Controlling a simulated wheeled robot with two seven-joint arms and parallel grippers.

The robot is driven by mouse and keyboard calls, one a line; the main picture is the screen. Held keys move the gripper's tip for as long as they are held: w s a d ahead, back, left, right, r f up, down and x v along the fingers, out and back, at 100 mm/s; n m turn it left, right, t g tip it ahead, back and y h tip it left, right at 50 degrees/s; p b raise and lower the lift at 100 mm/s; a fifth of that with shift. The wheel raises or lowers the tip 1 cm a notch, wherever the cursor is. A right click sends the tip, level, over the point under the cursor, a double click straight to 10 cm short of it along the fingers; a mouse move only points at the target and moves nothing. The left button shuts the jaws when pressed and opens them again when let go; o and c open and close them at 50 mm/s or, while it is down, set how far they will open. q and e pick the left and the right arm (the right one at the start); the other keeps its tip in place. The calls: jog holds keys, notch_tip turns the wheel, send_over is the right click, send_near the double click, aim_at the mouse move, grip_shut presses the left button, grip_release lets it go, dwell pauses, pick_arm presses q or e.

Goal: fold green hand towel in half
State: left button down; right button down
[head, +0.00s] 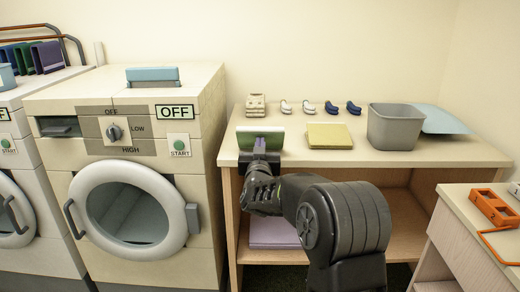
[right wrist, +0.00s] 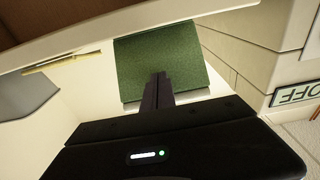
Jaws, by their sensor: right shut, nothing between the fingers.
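The green hand towel (head: 247,131) lies on the left part of the wooden table in the head view, near the washing machine. It shows as a dark green rectangle in the right wrist view (right wrist: 160,50), with a paler strip along its near edge. My right gripper (head: 260,146) is at the towel's near edge, its fingers shut together and empty. In the right wrist view the fingertips (right wrist: 160,76) overlap the towel; I cannot tell whether they touch it. The fingers hide part of the towel. My left gripper is not in view.
On the table (head: 300,162), a yellow cloth (head: 329,135) lies right of the towel, then a grey bin (head: 395,126) and a light blue sheet (head: 441,119). Small shoe-like items (head: 331,107) stand behind. A washing machine (head: 140,150) stands left. A lilac folded item (head: 273,232) lies on the lower shelf.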

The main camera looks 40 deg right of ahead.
jog(key=shift+w+d+r+p, duration=0.25)
jog(key=shift+w+r, duration=0.1)
jog(key=shift+r, duration=0.15)
jog(key=shift+w+d+r+p, duration=0.2)
jog(key=shift+w+r, duration=0.1)
jog(key=shift+r, duration=0.2)
jog(key=shift+w+d, duration=0.1)
